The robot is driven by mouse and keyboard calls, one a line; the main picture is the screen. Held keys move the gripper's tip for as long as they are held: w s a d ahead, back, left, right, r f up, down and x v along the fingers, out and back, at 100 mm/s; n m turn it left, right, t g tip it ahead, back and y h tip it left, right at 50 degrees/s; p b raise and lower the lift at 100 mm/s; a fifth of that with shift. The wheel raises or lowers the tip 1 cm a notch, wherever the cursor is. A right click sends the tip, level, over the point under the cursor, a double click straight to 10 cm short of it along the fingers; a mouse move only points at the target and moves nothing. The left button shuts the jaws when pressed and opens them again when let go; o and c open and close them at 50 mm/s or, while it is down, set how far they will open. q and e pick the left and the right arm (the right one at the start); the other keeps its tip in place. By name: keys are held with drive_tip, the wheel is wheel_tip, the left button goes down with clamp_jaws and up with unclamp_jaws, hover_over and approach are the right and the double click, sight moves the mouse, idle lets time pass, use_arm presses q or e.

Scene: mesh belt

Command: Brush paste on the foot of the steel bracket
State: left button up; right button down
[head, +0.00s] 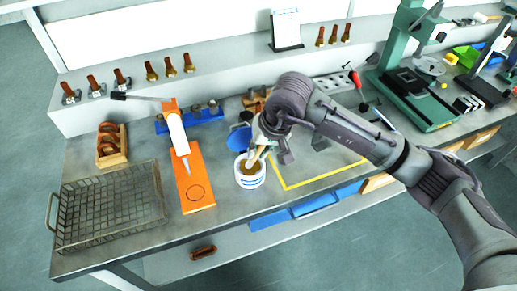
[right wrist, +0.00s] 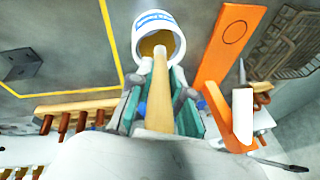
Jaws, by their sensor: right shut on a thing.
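My right gripper (right wrist: 160,92) is shut on a brush with a pale wooden handle (right wrist: 160,100). The brush points into a white tub (head: 250,178) with a blue label and brown-yellow paste inside. The tub also shows at the top of the right wrist view (right wrist: 158,32). The brush tip is at the tub's mouth; I cannot tell how deep it reaches. A dark grey piece, seemingly the steel bracket (right wrist: 20,66), sits inside the yellow outline in the right wrist view. In the head view my right arm partly covers that area. My left gripper is not in view.
A blue lid (head: 239,138) lies behind the tub. An orange board (head: 195,192) with a white-and-orange tool stands left of it. A wire basket (head: 107,207) is at the far left. A green press (head: 405,75) stands at the back right. The yellow-outlined front area (head: 300,172) looks clear.

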drive_tip(key=shift+s+f+b, duration=0.1)
drive_tip(key=shift+f+b, duration=0.1)
drive_tip(key=shift+b, duration=0.1)
idle(1.1)
drive_tip(key=shift+r, duration=0.9)
drive_tip(key=shift+r+p, duration=0.8)
drive_tip(key=shift+r, duration=1.95)
